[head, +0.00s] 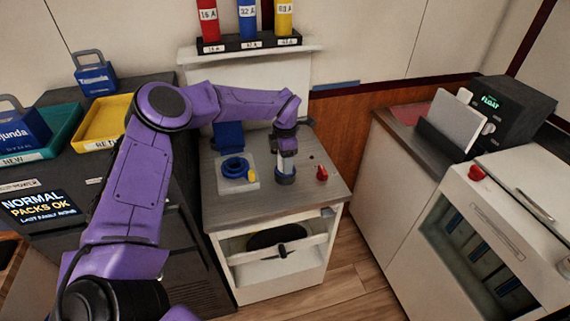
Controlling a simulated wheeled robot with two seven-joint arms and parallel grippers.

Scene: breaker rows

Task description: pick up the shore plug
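A short blue round piece, which looks like the shore plug (286,178), stands on the grey top of the small white cabinet (310,203). My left gripper (287,164) points down directly over it, with its pale fingers at or around its upper part. The fingers are small and partly merged with it, so I cannot tell whether they are closed on it. To its left, a blue round socket (236,168) with a raised blue lid (229,135) sits on a pale plate, with a yellow piece (252,176) beside it. My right gripper is not in view.
A red knob (322,173) stands right of the plug. Red, blue and yellow cylinders (247,20) stand on a back shelf. A yellow tray (103,122) and blue padlock-shaped packs (95,79) are at left. A black display unit (508,108) is at right.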

